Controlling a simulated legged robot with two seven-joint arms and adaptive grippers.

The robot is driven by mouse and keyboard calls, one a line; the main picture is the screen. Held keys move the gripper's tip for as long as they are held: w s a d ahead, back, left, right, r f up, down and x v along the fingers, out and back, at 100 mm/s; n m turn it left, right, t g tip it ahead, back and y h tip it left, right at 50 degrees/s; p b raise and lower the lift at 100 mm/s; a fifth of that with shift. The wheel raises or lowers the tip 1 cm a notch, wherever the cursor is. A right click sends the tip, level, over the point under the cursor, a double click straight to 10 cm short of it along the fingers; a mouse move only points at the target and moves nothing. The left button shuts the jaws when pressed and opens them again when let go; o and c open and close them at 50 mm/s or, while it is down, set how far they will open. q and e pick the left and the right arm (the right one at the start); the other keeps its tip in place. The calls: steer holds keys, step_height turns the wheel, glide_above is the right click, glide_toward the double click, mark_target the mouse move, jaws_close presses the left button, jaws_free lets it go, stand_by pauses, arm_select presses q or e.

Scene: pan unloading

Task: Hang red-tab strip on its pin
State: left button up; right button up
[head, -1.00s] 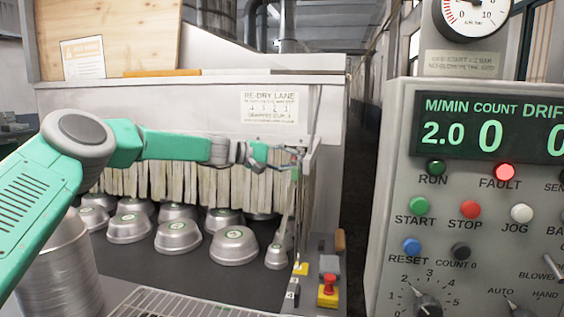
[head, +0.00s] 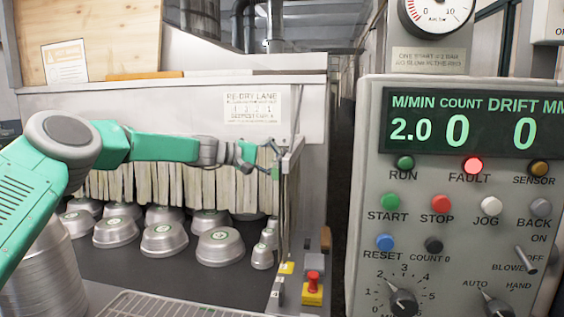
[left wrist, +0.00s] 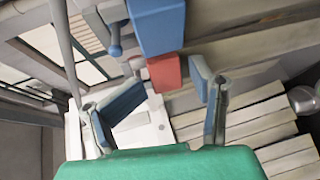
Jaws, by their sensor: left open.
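My left gripper (head: 268,163) is at the right end of the row of pale strips (head: 165,182), close to the end post of the lane. In the left wrist view its two blue-padded fingers (left wrist: 163,88) are spread apart. A red block (left wrist: 165,72), which looks like the red tab, shows beyond and between the fingertips, with a larger blue block (left wrist: 157,25) against it. I cannot tell whether the fingers touch the red block. The pin cannot be made out clearly. In the head view the red tab is too small or hidden to tell. My right gripper is not in view.
Upturned metal pans (head: 165,240) stand on the dark belt below the strips. A yellow box with a red button (head: 313,285) sits at the lane's front right. The control panel (head: 455,190) fills the right side, its red FAULT lamp (head: 473,166) lit.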

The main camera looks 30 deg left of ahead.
arm_select(q)
steer(key=v, duration=1.2)
steer(key=shift+a+f, duration=0.2)
steer(key=shift+a, duration=0.2)
steer(key=shift+d, duration=0.1)
